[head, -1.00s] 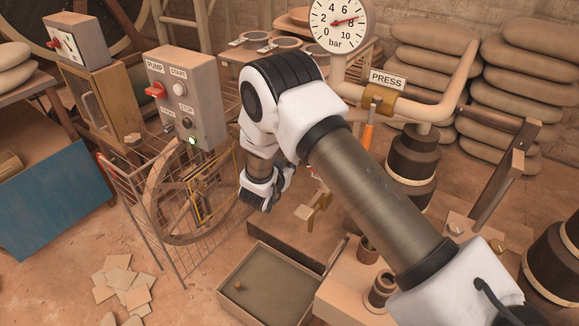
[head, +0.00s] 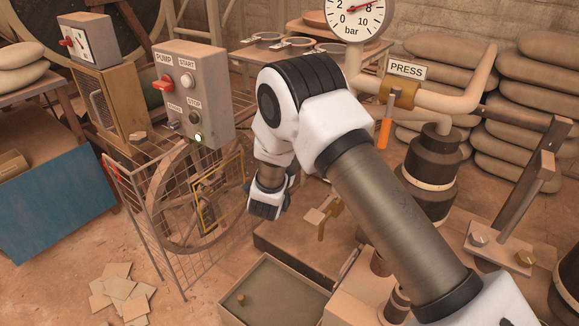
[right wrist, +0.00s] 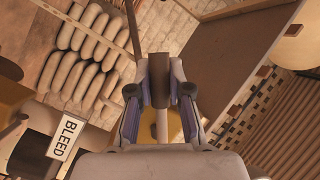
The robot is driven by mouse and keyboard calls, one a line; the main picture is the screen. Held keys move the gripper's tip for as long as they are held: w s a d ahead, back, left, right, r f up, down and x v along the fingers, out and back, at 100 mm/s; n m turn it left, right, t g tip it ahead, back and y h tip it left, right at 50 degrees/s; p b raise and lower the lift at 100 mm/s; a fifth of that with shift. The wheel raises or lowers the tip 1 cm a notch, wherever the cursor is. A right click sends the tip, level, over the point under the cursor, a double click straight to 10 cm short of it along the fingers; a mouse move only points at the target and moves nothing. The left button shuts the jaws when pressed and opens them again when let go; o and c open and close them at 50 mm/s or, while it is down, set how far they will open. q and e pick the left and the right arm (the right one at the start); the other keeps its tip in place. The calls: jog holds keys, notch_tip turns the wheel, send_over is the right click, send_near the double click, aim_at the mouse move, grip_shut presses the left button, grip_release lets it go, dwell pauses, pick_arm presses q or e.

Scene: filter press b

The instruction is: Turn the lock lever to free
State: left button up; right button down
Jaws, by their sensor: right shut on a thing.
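My right gripper (head: 268,202) hangs low beside the wire-mesh guard in the head view, its fingertips mostly hidden by its own body. In the right wrist view my right gripper (right wrist: 160,92) is shut on a dark brown upright handle (right wrist: 159,80), which appears to be the lock lever. A yellowish part shows behind the handle, mostly hidden by the gripper. In the head view I cannot make out the held handle or which way it points. My left gripper is not in view.
The wire-mesh guard (head: 150,225) with a wheel stands left of the gripper. The pump control box (head: 195,95) is above it. An open tray (head: 270,290) lies below. A PRESS sign (head: 407,70) marks the pipe.

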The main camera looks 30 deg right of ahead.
jog(key=m+b, duration=0.1)
jog(key=r+m+t+h+b, duration=0.1)
jog(key=m+b, duration=0.1)
jog(key=w+r+m+b, duration=0.1)
jog(key=b, duration=0.1)
jog(key=shift+a+m+t, duration=0.2)
jog(key=shift+m+t, duration=0.1)
jog(key=shift+m, duration=0.1)
jog(key=shift+r+m+h+b, duration=0.7)
jog(key=shift+m+b, duration=0.4)
jog(key=shift+b, duration=0.05)
jog(key=c, duration=1.1)
grip_release()
jog(key=v, duration=0.7)
jog(key=shift+s+a, duration=0.15)
jog(key=shift+s, duration=0.05)
